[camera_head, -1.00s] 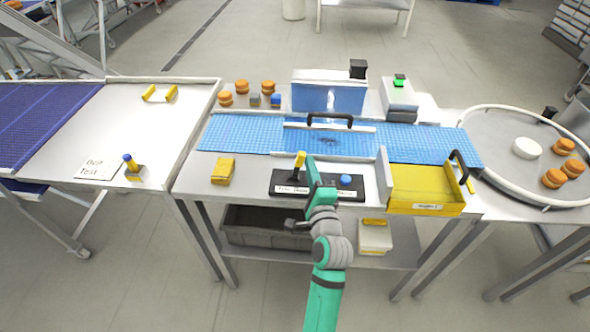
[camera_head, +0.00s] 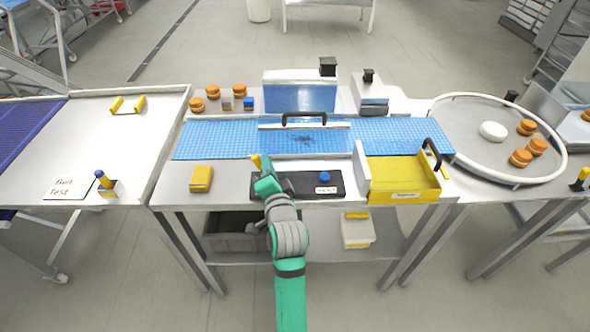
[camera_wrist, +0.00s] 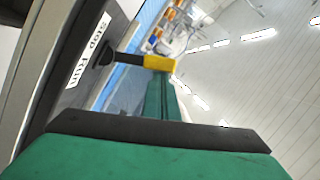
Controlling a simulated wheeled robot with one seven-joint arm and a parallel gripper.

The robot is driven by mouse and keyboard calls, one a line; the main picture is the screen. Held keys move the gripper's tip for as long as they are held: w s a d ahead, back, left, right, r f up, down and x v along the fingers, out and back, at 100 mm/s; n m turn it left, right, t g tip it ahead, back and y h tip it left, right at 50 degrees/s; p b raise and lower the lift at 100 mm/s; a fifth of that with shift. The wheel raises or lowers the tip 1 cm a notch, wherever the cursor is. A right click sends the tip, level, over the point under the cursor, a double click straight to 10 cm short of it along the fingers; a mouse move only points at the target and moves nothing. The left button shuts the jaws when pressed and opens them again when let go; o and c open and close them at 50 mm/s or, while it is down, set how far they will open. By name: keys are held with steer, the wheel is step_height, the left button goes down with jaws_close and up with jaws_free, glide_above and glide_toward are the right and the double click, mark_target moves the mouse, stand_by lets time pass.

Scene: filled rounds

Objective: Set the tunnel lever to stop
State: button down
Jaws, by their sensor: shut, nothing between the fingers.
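The tunnel lever has a yellow knob (camera_head: 255,161) and stands at the left end of the black control panel (camera_head: 298,190). It leans left in the head view, and its lower part is hidden behind my gripper (camera_head: 265,184). In the wrist view the knob (camera_wrist: 160,63) sits on a black stem, beside a white label (camera_wrist: 88,48) reading "Run" and a partly cut "Stop". My gripper (camera_wrist: 163,95) is shut and empty, right at the knob. I cannot tell whether they touch.
A blue button (camera_head: 325,177) sits on the panel's right. A yellow tray (camera_head: 405,180) stands right of it, and a yellow block (camera_head: 201,179) left. The blue conveyor (camera_head: 215,140) and tunnel (camera_head: 300,94) are behind.

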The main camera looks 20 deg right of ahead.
steer(key=shift+w+a+f, duration=0.1)
steer(key=shift+w+a, duration=0.05)
steer(key=shift+a, duration=0.05)
stand_by(0.5)
steer(key=s+d+r, duration=0.1)
steer(key=s+d, duration=0.1)
steer(key=s, duration=0.3)
steer(key=s+d+r, duration=0.1)
steer(key=s, duration=0.5)
steer(key=shift+s+d+r, duration=0.15)
steer(key=shift+d+r, duration=0.25)
